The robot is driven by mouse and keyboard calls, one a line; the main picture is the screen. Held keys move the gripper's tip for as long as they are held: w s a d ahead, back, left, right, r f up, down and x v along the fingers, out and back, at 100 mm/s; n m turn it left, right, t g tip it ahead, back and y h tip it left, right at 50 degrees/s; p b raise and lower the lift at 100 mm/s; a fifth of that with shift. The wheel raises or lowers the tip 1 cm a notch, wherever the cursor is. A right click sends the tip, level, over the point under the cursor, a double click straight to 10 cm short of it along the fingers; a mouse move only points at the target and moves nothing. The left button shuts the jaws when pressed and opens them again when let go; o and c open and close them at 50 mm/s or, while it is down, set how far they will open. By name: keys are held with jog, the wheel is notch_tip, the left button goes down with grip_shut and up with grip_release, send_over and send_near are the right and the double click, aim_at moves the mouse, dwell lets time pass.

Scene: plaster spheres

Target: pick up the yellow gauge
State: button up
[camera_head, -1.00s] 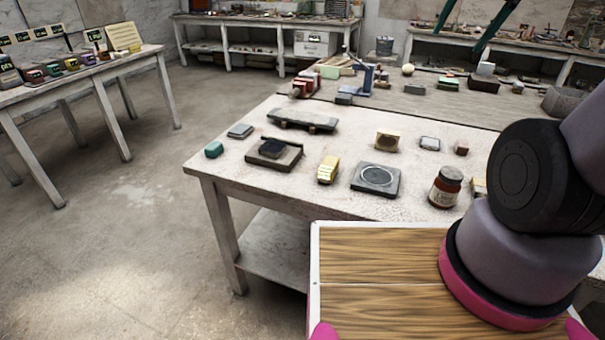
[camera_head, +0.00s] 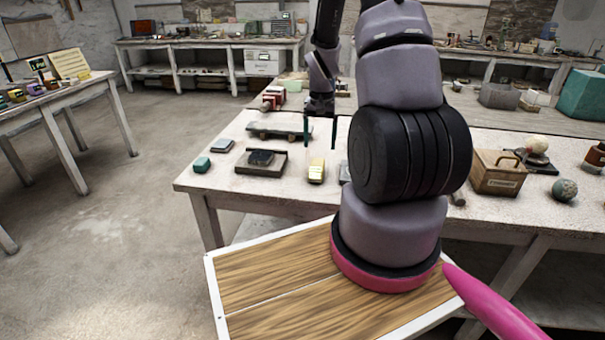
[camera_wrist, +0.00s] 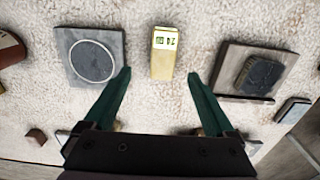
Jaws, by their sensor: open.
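The yellow gauge (camera_head: 316,171) is a small yellow block with a pale face, lying on the white worktable (camera_head: 225,185). In the wrist view the yellow gauge (camera_wrist: 163,55) lies near the top middle, with a small display marked with dark digits. My gripper (camera_head: 320,146) is above the table, close over and slightly behind the gauge in the head view. In the wrist view my gripper (camera_wrist: 160,74) is open, with its green fingers on either side of the gauge's line. Nothing is between the fingers that I can see touching them.
A square plate with a round disc (camera_wrist: 92,60) lies left of the gauge in the wrist view. A tray with a dark block (camera_wrist: 258,72) lies to the right.

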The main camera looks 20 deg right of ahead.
aim_at(317, 164)
jog(key=f, duration=1)
jog(key=shift+w+a+f, duration=0.1)
jog(key=shift+w+a, duration=0.05)
jog(key=shift+a, duration=0.15)
jog(key=shift+f, duration=0.25)
grip_shut()
